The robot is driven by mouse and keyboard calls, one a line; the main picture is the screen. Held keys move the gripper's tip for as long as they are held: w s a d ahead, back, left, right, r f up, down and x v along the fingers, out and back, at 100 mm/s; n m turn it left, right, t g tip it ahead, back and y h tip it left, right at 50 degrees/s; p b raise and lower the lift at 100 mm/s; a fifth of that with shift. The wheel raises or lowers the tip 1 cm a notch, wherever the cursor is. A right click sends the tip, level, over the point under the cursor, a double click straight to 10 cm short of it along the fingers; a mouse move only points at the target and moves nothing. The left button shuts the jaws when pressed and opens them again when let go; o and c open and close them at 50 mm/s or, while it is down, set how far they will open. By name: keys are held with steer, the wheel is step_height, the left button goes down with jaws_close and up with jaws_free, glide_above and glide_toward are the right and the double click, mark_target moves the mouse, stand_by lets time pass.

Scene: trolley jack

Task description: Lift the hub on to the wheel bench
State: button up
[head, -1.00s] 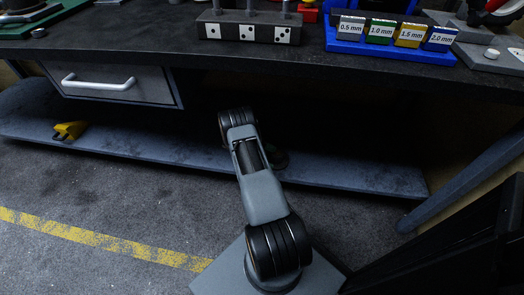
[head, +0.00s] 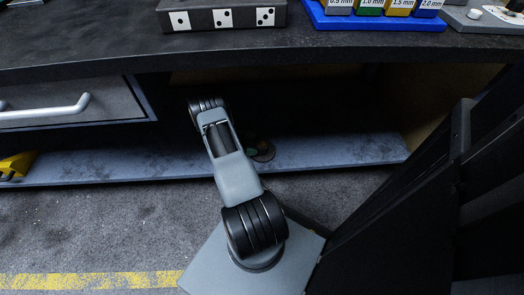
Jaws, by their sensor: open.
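I cannot make out the hub in the head view. A dark round thing (head: 262,150) shows in the shadow under the workbench, partly behind my arm; I cannot tell what it is. The workbench (head: 350,47) has a dark, worn top, but I cannot tell whether it is the wheel bench. My arm reaches forward from its base, low in front of the bench. Its far end is hidden, and my gripper does not show.
A lower shelf (head: 330,150) runs under the bench, with a yellow thing (head: 15,165) at its left. A drawer (head: 70,108) has a pale handle. On top stand a dotted block (head: 245,15), a blue tray (head: 320,22) with labelled blocks and a grey plate (head: 475,20). A yellow line (head: 90,281) crosses the floor.

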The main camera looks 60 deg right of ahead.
mark_target(260, 144)
steer(key=shift+b+x, duration=1.05)
steer(key=shift+x, duration=1.7)
steer(key=shift+c, duration=0.3)
steer(key=shift+s+a, duration=0.1)
jaws_close()
steer(key=shift+r, duration=0.15)
